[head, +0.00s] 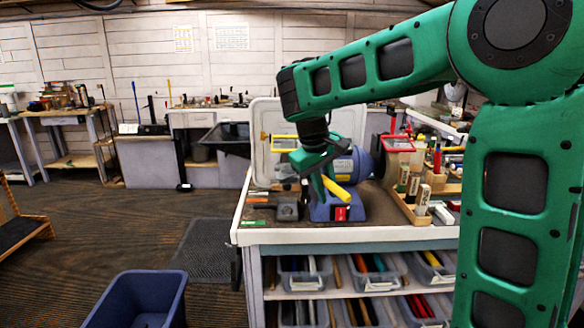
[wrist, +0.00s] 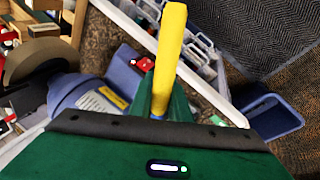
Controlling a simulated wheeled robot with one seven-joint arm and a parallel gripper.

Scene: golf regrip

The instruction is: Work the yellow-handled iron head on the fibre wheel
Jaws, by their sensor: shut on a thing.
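My gripper (head: 322,178) is shut on the yellow handle (head: 338,188) above the front of the bench. In the wrist view the yellow handle (wrist: 171,45) sticks up from between the green fingers of my gripper (wrist: 164,103). The iron head cannot be made out in either view. A blue bench grinder (head: 344,207) stands just behind and below my gripper. Its blue motor body shows in the wrist view (wrist: 80,93), left of the handle. A broad brown wheel (wrist: 35,68), perhaps the fibre wheel, is at its upper end, apart from the handle.
The white-edged bench (head: 345,236) has bins of colored grips below. A wooden rack (head: 408,205) with bottles stands right of the grinder. A small dark block (head: 288,210) lies left of it. A blue tub (head: 140,298) sits on the floor; the floor left of the bench is mostly clear.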

